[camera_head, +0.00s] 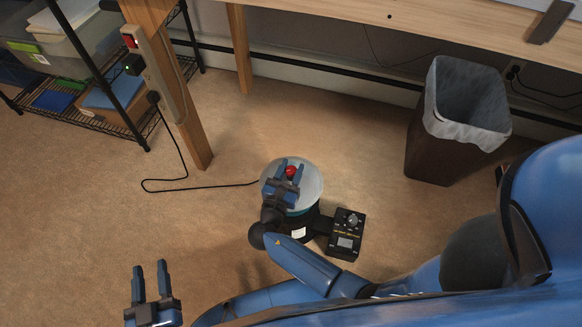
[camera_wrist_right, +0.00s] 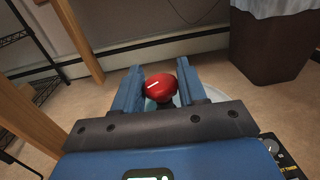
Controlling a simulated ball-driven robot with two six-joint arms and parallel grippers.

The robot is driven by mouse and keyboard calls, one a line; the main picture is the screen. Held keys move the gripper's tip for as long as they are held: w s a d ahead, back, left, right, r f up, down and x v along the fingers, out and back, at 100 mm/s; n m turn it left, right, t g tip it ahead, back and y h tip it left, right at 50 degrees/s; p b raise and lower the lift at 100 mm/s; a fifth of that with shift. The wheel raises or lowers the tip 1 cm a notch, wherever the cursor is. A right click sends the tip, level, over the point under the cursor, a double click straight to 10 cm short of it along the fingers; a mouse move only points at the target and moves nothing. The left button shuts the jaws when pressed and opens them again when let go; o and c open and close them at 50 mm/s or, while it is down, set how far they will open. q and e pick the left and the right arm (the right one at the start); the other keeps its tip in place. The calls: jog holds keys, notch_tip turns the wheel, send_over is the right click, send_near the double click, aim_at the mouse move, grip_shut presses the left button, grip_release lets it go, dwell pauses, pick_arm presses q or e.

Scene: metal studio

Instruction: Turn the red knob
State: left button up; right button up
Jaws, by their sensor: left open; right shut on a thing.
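The red knob (camera_head: 291,171) sits above a round pale-topped pot-like device (camera_head: 312,180) on the floor, near the middle of the head view. My right gripper (camera_head: 290,168) reaches over the device with its fingers either side of the knob, shut on it. In the right wrist view the red knob (camera_wrist_right: 160,88) shows a white line and lies between the fingertips of the right gripper (camera_wrist_right: 158,82). My left gripper (camera_head: 150,277) is at the lower left, open and empty, well away from the knob.
A black control box (camera_head: 346,236) with a dial and small screen adjoins the device. A brown bin (camera_head: 432,150) with a grey liner stands upper right. A wooden leg (camera_head: 178,90) and a wire shelf (camera_head: 72,98) are upper left. A black cable (camera_head: 200,187) crosses the floor.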

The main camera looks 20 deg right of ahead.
jog(key=shift+w+r+m+g+h+p, duration=0.1)
jog(key=shift+m+g+h+p, duration=0.25)
jog(key=shift+m+g+h, duration=1.35)
jog(key=shift+g+h, duration=0.2)
jog(key=o, duration=1)
